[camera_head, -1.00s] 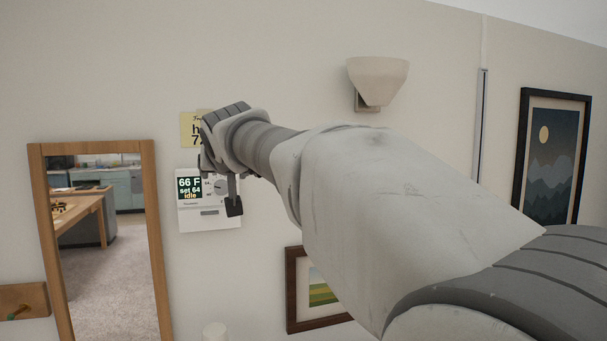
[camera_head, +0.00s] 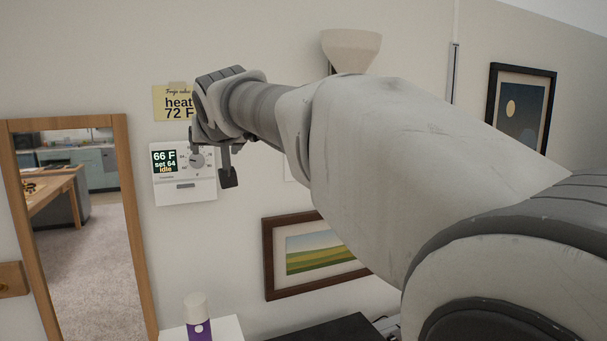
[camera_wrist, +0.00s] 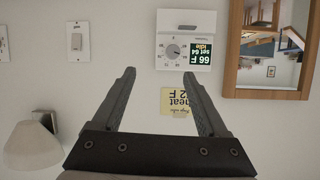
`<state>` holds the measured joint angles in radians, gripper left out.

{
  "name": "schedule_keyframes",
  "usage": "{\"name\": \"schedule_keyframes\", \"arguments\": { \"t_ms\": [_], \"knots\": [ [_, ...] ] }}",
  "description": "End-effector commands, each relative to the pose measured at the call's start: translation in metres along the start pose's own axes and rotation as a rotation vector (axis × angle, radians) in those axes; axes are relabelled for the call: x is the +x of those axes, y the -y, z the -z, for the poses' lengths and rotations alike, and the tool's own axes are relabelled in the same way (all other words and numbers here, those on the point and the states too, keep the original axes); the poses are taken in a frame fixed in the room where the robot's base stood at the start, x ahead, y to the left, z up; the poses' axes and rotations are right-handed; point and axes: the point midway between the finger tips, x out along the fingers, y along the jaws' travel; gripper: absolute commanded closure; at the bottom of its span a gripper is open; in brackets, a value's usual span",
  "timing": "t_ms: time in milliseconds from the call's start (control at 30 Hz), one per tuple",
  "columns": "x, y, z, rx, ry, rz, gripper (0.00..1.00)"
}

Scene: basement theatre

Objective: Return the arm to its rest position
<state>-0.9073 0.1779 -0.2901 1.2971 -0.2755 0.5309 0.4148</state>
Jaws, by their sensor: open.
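My arm reaches from the lower right toward the wall in the head view. The thermostat (camera_wrist: 186,22) shows beyond the fingertips, with a dial and a screen reading 66 F, set 64, idle. I see no contact between the fingers and it.
A yellow note (camera_head: 174,104) reading heat 72 F is on the wall above the thermostat. A wood-framed mirror (camera_head: 134,220) is at left. A wall lamp (camera_head: 351,48) and framed pictures (camera_head: 268,260) are near my arm. A purple-and-white bottle (camera_head: 197,318) stands below.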

Motion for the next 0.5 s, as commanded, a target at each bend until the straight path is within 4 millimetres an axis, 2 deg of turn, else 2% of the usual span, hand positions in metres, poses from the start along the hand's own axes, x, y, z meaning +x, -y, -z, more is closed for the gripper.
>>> {"name": "schedule_keyframes", "arguments": {
  "t_ms": [33, 167, 200, 300, 367, 500],
  "knots": [
    [-0.009, -0.028, -0.008, 0.019, 0.026, -0.028, 0.24],
    [-0.043, -0.099, -0.049, 0.063, 0.123, -0.098, 0.24],
    [-0.057, -0.119, -0.065, 0.075, 0.156, -0.119, 0.24],
    [-0.092, -0.159, -0.107, 0.105, 0.234, -0.163, 0.24],
    [-0.114, -0.178, -0.134, 0.122, 0.28, -0.188, 0.24],
    [-0.167, -0.208, -0.203, 0.156, 0.385, -0.24, 0.24]
  ]
}}
